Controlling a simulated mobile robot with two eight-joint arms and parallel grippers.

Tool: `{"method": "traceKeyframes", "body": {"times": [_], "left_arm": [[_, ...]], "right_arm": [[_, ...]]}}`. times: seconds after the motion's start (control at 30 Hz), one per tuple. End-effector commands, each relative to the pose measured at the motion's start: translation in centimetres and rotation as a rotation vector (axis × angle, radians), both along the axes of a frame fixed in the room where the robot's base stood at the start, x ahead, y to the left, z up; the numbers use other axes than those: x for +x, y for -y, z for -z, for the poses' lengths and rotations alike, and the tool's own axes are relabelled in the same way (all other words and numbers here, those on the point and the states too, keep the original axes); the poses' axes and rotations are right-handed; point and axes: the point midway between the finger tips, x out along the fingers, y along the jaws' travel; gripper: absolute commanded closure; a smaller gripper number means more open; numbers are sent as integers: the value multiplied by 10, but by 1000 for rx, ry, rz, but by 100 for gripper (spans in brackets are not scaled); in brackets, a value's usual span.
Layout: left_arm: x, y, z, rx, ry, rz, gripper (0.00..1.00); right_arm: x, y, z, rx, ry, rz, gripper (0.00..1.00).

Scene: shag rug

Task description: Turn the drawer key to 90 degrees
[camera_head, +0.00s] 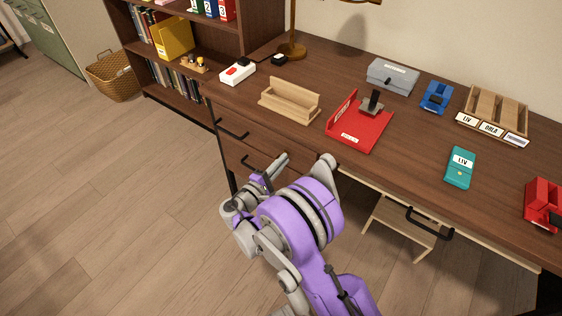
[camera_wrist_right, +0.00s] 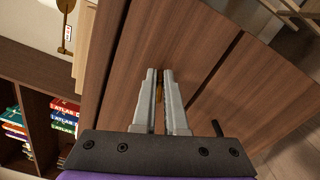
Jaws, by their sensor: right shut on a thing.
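The drawer key shows in the right wrist view as a small brass piece (camera_wrist_right: 160,88) between the fingertips, against a brown wooden drawer front (camera_wrist_right: 200,40). My right gripper (camera_wrist_right: 160,75) is shut on it, with its two grey fingers on either side. In the head view my right gripper (camera_head: 276,167) is at the desk's drawer front, below the desktop edge. The key is hidden there, and its turn angle is hard to tell. My left gripper is not in view.
The desk (camera_head: 410,165) holds a red tray (camera_head: 370,143), a wooden rack (camera_head: 290,108), a grey box (camera_head: 392,76) and a teal case (camera_head: 460,168). Black drawer handles (camera_head: 232,134) stick out near my right gripper. A wicker basket (camera_head: 112,78) stands at the left on open floor.

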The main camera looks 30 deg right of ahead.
Motion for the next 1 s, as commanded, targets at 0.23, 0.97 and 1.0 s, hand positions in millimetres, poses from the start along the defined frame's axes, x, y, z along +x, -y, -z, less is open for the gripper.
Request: {"method": "traceKeyframes", "body": {"times": [0.23, 0.97, 1.0], "left_arm": [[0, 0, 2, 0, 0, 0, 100], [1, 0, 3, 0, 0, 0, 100], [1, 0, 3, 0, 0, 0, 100]], "right_arm": [[0, 0, 3, 70, 168, -2, 100], [0, 0, 5, 132, 320, -3, 100], [0, 0, 5, 132, 320, -3, 100]]}}
